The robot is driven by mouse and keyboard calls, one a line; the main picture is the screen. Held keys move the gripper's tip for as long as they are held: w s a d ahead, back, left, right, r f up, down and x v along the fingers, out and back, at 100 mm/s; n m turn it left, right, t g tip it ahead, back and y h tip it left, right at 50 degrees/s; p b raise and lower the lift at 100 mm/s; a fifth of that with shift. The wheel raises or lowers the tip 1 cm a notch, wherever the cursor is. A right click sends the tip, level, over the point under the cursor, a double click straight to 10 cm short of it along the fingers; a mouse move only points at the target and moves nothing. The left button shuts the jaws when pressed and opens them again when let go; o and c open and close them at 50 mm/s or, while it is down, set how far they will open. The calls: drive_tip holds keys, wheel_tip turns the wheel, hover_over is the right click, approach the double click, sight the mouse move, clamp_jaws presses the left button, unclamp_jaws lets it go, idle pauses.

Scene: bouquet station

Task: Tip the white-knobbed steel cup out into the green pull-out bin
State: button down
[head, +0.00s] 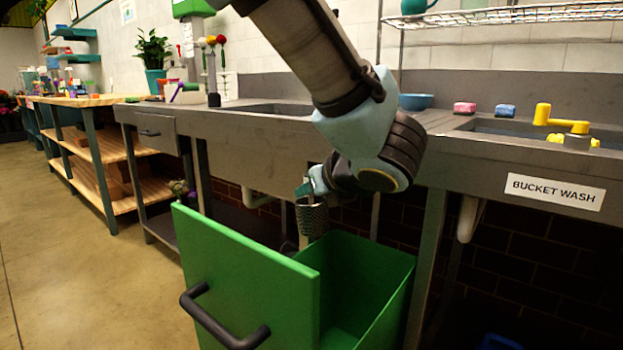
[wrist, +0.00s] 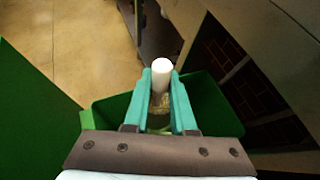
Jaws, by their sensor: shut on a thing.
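The steel cup (head: 312,217) hangs below my gripper (head: 308,186) in the head view, above the back left part of the green pull-out bin. It looks perforated and roughly upright. In the wrist view its white knob (wrist: 162,68) sits between the teal fingers of my gripper (wrist: 161,88), which are shut on it. Part of the cup (wrist: 160,103) shows dimly between the fingers. The green pull-out bin (head: 385,290) stands open under the counter, and it also shows below the fingers in the wrist view (wrist: 212,108). The cup's contents are hidden.
The steel counter (head: 260,122) edge runs just behind and above the cup. The bin's tall green front panel (head: 245,270) with its black handle (head: 222,325) stands to the left. A sink marked by a "BUCKET WASH" sign (head: 555,192) is at right. Open floor (head: 80,260) lies left.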

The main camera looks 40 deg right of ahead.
sight(301, 201)
drive_tip(key=shift+w+a+n+g+h+p, duration=0.2)
drive_tip(key=shift+g+p, duration=0.75)
drive_tip(key=shift+p, duration=0.95)
drive_tip(key=shift+w+d+n+g+h+p, duration=0.1)
drive_tip(key=shift+w+n+g+p, duration=0.2)
drive_tip(key=shift+g+p, duration=1.15)
drive_tip(key=shift+w+a+n+g+h+p, duration=0.1)
drive_tip(key=shift+w+n+g+p, duration=0.3)
drive_tip(key=shift+p, duration=1.95)
drive_tip(key=g+p, duration=0.2)
drive_tip(key=p, duration=0.1)
drive_tip(key=g+p, duration=0.2)
drive_tip(key=p, duration=0.2)
drive_tip(key=shift+f+n+h, duration=0.3)
drive_tip(key=shift+f+h, duration=0.05)
drive_tip(key=shift+h, duration=0.05)
drive_tip(key=g+p, duration=0.1)
drive_tip(key=p, duration=0.4)
drive_tip(key=g+p, duration=0.2)
drive_tip(key=p, duration=0.3)
drive_tip(key=shift+w+a+f+n+g+h, duration=0.1)
drive_tip(key=shift+w+f+n+g+h, duration=0.1)
drive_tip(key=shift+f+n+g+h, duration=0.15)
drive_tip(key=shift+f+g+h+p, duration=0.1)
drive_tip(key=shift+g+h+p, duration=0.15)
drive_tip(key=shift+p, duration=0.7)
